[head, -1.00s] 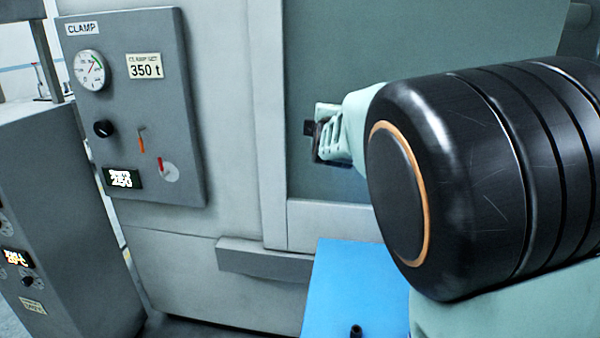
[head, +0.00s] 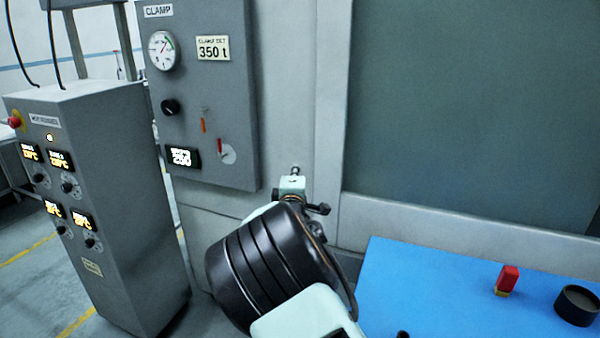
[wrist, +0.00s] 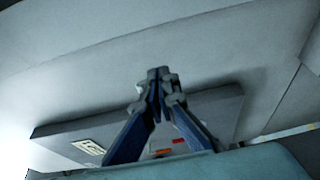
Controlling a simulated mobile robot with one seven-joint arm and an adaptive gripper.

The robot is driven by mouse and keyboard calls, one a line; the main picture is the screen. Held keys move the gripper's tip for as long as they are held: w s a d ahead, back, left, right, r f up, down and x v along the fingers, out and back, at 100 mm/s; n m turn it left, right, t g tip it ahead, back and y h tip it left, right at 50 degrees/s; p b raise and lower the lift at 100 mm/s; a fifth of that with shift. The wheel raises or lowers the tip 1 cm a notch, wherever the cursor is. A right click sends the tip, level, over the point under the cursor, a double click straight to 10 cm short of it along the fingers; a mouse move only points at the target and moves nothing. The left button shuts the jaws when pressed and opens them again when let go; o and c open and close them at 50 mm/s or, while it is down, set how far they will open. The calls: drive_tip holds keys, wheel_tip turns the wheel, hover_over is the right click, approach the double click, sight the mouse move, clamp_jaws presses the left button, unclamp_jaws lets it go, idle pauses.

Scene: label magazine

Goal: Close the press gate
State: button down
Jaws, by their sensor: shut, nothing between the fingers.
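The press has a large grey-green panel (head: 470,110) in a pale grey frame, which seems to be the gate. It fills the frame's opening as far as the head view shows; its top and right side are out of view. My gripper (head: 295,170) is small and partly hidden behind my arm, in front of the pale press body, left of the panel. In the wrist view the two fingers (wrist: 159,76) meet at the tips with nothing between them. I cannot tell whether they touch the press.
The clamp control box (head: 200,90) sticks out left of my gripper; it also shows in the wrist view (wrist: 215,110). A grey control cabinet (head: 110,200) stands at the left. A blue table (head: 440,290) at lower right holds a red-topped item (head: 508,280) and a dark cup (head: 577,305).

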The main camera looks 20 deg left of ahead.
drive_tip(key=x, duration=0.8)
drive_tip(key=shift+d+f, duration=0.1)
drive_tip(key=shift+d, duration=2)
